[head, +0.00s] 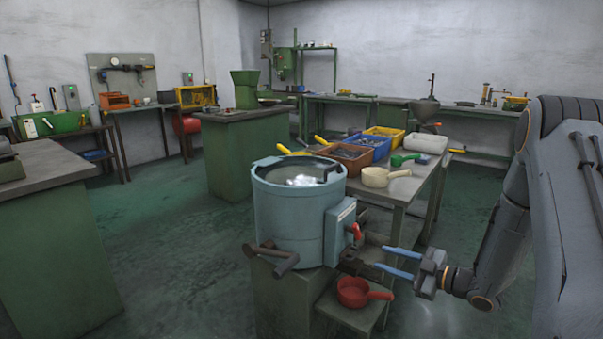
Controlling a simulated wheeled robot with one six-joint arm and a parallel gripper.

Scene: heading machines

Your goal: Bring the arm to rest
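My gripper (398,263) is at the lower right in the head view, at the end of my grey arm (503,235). Its two blue fingers point left and are spread apart, with nothing between them. The fingertips are just right of the light blue drum (290,215), near its control box with a red lever (354,231). I cannot tell whether they touch anything there. A red scoop (360,292) lies below and left of the fingers on a low green stand.
A table behind the drum holds a brown bin (345,155), a yellow bin (384,137), a cream scoop (384,177) and a green scoop (403,159). A green machine bench (45,240) stands at left. Green floor (170,240) is clear between it and the drum.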

